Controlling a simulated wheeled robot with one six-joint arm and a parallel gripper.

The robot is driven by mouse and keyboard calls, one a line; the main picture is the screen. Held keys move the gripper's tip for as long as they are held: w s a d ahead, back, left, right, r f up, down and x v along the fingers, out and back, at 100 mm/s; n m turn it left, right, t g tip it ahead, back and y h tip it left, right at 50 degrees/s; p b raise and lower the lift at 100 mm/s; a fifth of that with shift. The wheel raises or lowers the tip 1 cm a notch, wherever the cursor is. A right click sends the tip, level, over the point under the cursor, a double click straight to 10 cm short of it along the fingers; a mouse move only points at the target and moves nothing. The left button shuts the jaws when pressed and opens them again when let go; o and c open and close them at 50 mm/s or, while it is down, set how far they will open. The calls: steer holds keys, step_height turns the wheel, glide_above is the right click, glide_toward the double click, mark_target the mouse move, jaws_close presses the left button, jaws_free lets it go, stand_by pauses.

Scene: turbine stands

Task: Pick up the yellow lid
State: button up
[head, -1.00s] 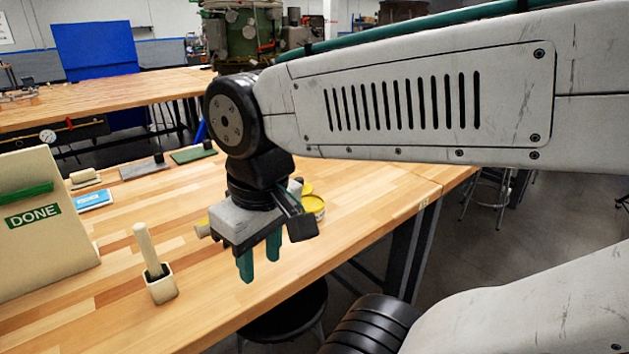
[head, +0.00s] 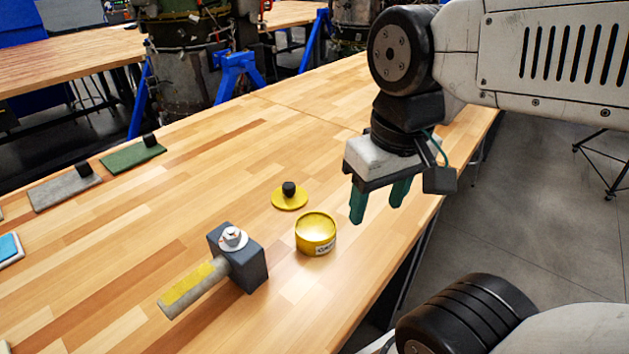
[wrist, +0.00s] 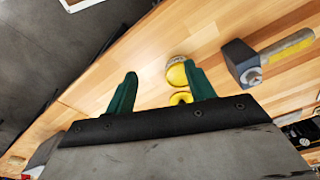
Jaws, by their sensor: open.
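The yellow lid (head: 289,197) is a flat disc with a black knob. It lies on the wooden bench, just behind and left of an open yellow tin (head: 316,235) with a label. My gripper (head: 378,205) is open and empty, up in the air to the right of the lid and tin, its green fingers pointing down. In the wrist view my gripper (wrist: 160,90) shows its fingers apart. The lid (wrist: 181,98) is partly hidden behind one finger there, with the tin (wrist: 176,74) beyond it.
A hammer with a grey head (head: 240,262) and a yellow-marked handle lies left of the tin.

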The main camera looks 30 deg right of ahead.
steer(key=w+m, duration=0.5)
steer(key=w, duration=0.1)
steer(key=m+g+y, duration=0.1)
steer(key=m, duration=1.4)
glide_above(289, 185)
steer(key=d, duration=0.1)
steer(key=f, duration=0.7)
steer(key=shift+s+f, duration=0.15)
steer(key=shift+s, duration=0.1)
steer(key=shift+w+f, duration=0.15)
steer(key=shift+f, duration=0.15)
steer(key=f, duration=0.5)
steer(key=a+f, duration=0.1)
steer(key=f, duration=0.1)
steer(key=shift+w+f, duration=0.1)
steer(key=shift+f, duration=0.05)
jaws_close()
